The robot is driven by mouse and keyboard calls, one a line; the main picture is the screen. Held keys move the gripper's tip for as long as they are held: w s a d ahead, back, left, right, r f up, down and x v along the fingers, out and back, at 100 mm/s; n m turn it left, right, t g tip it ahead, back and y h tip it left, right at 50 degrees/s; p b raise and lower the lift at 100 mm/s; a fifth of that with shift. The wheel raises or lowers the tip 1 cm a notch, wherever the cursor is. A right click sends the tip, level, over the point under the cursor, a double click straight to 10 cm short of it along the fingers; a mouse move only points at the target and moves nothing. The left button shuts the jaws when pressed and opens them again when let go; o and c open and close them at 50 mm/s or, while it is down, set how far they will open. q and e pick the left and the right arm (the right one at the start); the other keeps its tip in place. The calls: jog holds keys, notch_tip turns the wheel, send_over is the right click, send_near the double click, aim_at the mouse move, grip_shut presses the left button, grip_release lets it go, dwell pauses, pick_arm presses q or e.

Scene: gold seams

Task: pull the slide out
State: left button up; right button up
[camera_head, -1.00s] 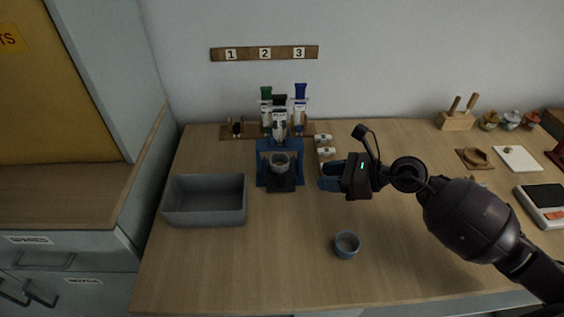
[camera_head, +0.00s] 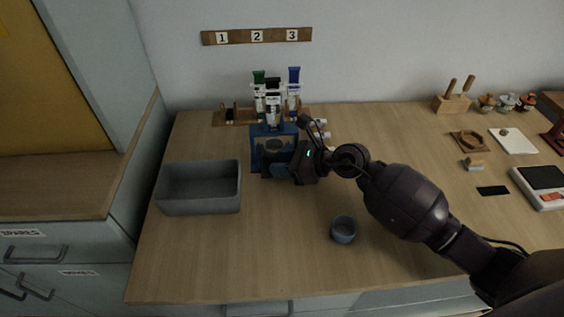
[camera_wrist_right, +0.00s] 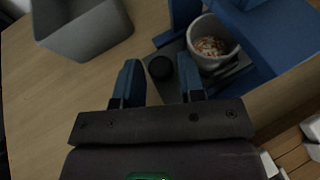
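The blue stand (camera_head: 258,150) is at the back middle of the table. It also shows in the right wrist view (camera_wrist_right: 275,35). The dark slide (camera_wrist_right: 238,68) lies flat at its foot, with a round black knob (camera_wrist_right: 160,68) on its front part. A pale cup (camera_wrist_right: 210,47) with brownish bits in it stands on the slide. My right gripper (camera_head: 274,168) is in front of the stand and hides most of the slide in the head view. In the right wrist view its blue fingers (camera_wrist_right: 159,75) are apart, the knob between their tips with gaps visible. My left gripper is out of view.
A grey bin (camera_head: 198,190) stands left of the stand. A small blue-grey cup (camera_head: 343,229) is on the table in front. Tubes (camera_head: 273,100) stand upright behind the stand. A scale (camera_head: 543,185) is at the far right.

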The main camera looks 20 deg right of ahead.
grip_shut()
jog(key=shift+s+a+r+p, duration=0.2)
jog(key=shift+s+p, duration=0.4)
jog(key=shift+s, duration=0.2)
jog(key=shift+s+a+r+p, duration=0.1)
jog(key=shift+s+r+p, duration=0.1)
jog(key=shift+s+p, duration=0.5)
jog(key=s+p, duration=0.1)
jog(key=s, duration=0.2)
jog(key=s+a+p, duration=0.1)
jog(key=s+p, duration=0.1)
jog(key=s, duration=0.1)
jog(key=shift+s+a+f, duration=0.1)
jog(key=shift+f, duration=0.05)
jog(key=shift+s+a+f+p, duration=0.1)
jog(key=shift+s+f+p, duration=0.1)
jog(key=shift+s+p, duration=0.15)
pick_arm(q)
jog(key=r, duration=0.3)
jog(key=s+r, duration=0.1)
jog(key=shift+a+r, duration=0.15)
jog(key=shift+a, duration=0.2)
pick_arm(e)
grip_release()
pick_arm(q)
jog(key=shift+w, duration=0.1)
